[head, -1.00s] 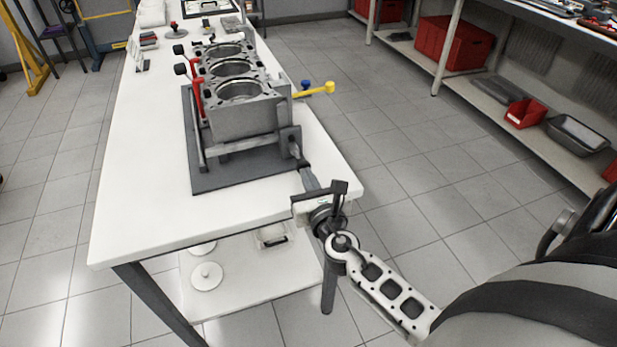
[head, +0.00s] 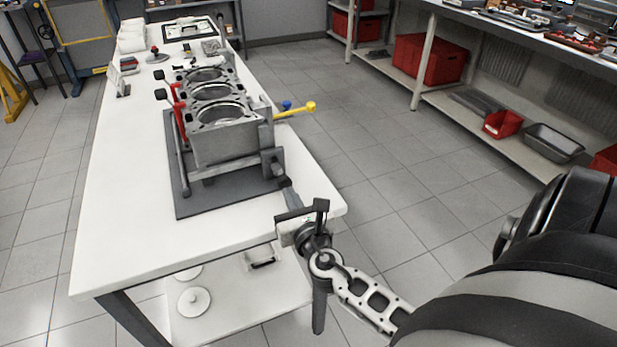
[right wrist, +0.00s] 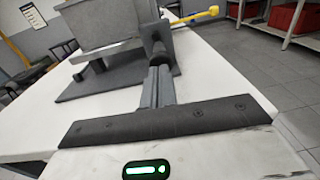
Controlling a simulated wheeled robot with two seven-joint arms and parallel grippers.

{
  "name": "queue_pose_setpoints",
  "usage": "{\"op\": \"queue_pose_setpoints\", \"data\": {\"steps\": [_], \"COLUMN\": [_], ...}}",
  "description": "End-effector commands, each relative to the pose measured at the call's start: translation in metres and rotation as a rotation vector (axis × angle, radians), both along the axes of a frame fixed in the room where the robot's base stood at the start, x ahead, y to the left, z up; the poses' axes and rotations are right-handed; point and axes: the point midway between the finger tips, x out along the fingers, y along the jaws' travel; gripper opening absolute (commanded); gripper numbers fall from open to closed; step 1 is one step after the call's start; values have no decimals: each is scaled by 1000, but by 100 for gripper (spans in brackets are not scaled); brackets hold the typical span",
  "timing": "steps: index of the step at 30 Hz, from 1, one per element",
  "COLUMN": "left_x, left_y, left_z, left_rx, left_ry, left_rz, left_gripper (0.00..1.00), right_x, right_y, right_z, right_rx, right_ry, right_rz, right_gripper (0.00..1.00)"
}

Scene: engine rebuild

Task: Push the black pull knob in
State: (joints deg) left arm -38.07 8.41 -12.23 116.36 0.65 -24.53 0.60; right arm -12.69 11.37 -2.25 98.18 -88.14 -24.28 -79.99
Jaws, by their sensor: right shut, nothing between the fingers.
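The black pull knob (right wrist: 160,50) is a short dark cylinder in front of an upright dark grey bracket (right wrist: 154,30) at the fixture's near right corner. The bracket (head: 272,162) also shows in the head view. My right gripper (head: 286,186) reaches in from the lower right over the table's near corner. Its grey fingers (right wrist: 160,72) are closed together with nothing between them. They point straight at the knob, with the tips at or very near its end; I cannot tell whether they touch. My left gripper is not in view.
The engine block (head: 225,145) with open bores stands on a dark grey mat (head: 190,208) on the white table (head: 130,240). A yellow-knobbed lever (head: 310,106) sticks out to the right, with a blue knob (head: 286,104) near it. Red levers (head: 179,115) stand left.

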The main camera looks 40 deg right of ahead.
Motion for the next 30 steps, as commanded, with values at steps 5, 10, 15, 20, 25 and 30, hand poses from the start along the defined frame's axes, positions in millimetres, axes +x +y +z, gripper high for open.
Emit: {"op": "queue_pose_setpoints", "data": {"steps": [5, 10, 15, 20, 25, 30], "left_x": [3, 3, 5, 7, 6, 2], "left_y": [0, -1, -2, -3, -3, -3], "left_z": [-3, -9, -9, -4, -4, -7], "left_rx": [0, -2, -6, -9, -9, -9], "left_ry": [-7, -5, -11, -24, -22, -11], "left_rz": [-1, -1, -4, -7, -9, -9], "left_gripper": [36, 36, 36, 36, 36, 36], "right_x": [-33, -70, -95, -106, -107, -107], "right_y": [20, 34, 43, 46, 47, 47], "right_z": [-4, -3, -1, 0, 1, 1], "right_rx": [3, 4, 3, 2, 3, 3], "right_ry": [6, 7, 6, 6, 4, 4], "right_rz": [13, 13, 13, 12, 12, 12], "right_gripper": [0, 0, 0, 0, 0, 0]}}
